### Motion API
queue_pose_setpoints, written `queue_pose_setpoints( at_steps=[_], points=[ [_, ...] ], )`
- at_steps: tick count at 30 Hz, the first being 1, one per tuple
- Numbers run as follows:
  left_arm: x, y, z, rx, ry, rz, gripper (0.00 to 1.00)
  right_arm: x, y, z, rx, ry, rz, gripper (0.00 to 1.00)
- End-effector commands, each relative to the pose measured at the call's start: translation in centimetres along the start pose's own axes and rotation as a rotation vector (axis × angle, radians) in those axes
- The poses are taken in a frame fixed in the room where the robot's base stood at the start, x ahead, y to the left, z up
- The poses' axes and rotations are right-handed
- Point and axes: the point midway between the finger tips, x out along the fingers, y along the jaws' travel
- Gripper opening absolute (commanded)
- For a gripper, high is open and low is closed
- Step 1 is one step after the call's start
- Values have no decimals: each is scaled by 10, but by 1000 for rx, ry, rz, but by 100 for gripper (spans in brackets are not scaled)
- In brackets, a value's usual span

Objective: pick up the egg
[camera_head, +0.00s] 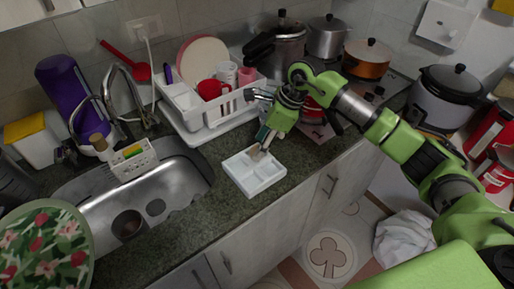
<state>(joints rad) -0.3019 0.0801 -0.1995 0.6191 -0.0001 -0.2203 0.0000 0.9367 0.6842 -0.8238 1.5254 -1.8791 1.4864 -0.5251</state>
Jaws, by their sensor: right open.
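My right gripper (261,149) reaches down from the green arm on the right and hangs over the back part of a white compartment tray (262,183) on the counter. The gripper is open. A small brownish patch shows at its fingertips; I cannot tell whether it is an egg or part of the fingers. No egg can be made out clearly elsewhere. The fingers hide part of the tray's back compartments. My left gripper is not in view.
A steel sink (165,196) lies left of the tray, and a white dish rack (215,112) with a red mug stands behind it. Pots, including a silver pressure cooker (283,45), stand at the back. The counter front edge is close to the tray.

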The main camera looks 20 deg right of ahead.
Motion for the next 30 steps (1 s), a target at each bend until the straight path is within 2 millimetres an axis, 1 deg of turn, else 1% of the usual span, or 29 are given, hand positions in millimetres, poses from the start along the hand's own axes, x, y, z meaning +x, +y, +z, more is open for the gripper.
queue_pose_setpoints(
  at_steps=[1,3,10,11,12,14,15,16,25,30],
  points=[
    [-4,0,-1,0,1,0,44,5,1,1,1,0,2,47],
    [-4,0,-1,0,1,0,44,10,0,1,0,0,1,47],
    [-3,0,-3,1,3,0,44,13,0,0,-1,0,-1,47],
    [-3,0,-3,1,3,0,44,13,0,0,-1,0,-1,45],
    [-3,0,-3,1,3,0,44,13,0,0,-1,0,-1,34],
    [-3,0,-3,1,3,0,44,13,0,0,-1,0,-1,19],
    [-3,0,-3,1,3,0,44,13,0,0,-1,0,-1,8],
    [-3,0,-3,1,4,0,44,13,0,0,-1,0,-1,6],
    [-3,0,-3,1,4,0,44,12,0,0,-1,-1,-1,6],
    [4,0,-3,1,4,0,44,6,-1,3,-2,-2,-3,6]
  ],
)
